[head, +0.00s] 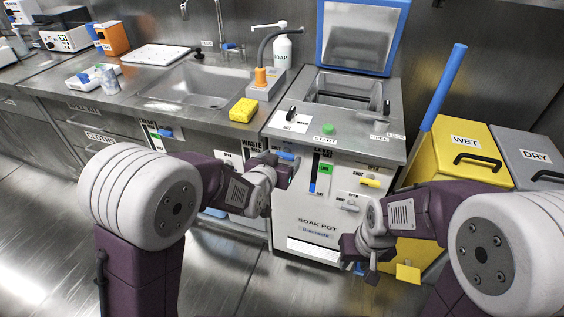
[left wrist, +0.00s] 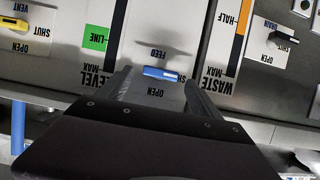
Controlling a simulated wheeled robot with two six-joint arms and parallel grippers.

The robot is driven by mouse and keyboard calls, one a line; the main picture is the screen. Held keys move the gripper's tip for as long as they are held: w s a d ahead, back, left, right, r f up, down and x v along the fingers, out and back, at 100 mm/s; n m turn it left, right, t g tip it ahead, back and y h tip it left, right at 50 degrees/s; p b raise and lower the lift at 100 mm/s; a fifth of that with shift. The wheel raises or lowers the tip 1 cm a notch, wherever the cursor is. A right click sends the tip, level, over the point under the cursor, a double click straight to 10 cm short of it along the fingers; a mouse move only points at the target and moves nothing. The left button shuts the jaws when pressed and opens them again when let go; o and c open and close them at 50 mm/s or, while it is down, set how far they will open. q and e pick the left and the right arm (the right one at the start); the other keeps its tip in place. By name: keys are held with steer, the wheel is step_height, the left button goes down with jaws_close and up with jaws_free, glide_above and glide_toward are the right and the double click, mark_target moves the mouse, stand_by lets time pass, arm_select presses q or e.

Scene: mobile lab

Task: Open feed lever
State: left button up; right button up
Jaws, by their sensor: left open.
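The feed lever (left wrist: 164,73) is a short blue bar lying crosswise on the light front panel, between the FEED label and an OPEN label in the left wrist view. In the head view, a blue piece of it shows (head: 285,156) just above my left gripper (head: 283,170). My left gripper (left wrist: 160,84) is open, its two fingers on either side of the lever; I cannot tell if they touch it. My right gripper (head: 362,262) hangs low before the soak pot front, apart from the feed lever; its finger gap is unclear.
A yellow vent lever (left wrist: 12,23) and a black drain lever (left wrist: 283,38) flank the feed panel. The soak pot's blue-edged lid (head: 361,35) stands raised. Yellow WET bin (head: 462,142) and grey DRY bin (head: 532,155) stand right. The floor at left is clear.

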arm_select(q)
steer(key=shift+w+d+f, duration=0.15)
steer(key=shift+w+f, duration=0.05)
steer(key=shift+w, duration=0.35)
steer(key=c, duration=1.4)
steer(key=p, duration=0.1)
steer(key=m+y+p, duration=0.1)
steer(key=m+p, duration=0.1)
steer(key=shift+s+d+r+t, duration=0.15)
steer(key=shift+d+r+t, duration=0.1)
steer(key=shift+t, duration=0.05)
steer(key=shift+f+m+y, duration=0.25)
steer(key=shift+m+y, duration=0.15)
steer(key=o, duration=1.4)
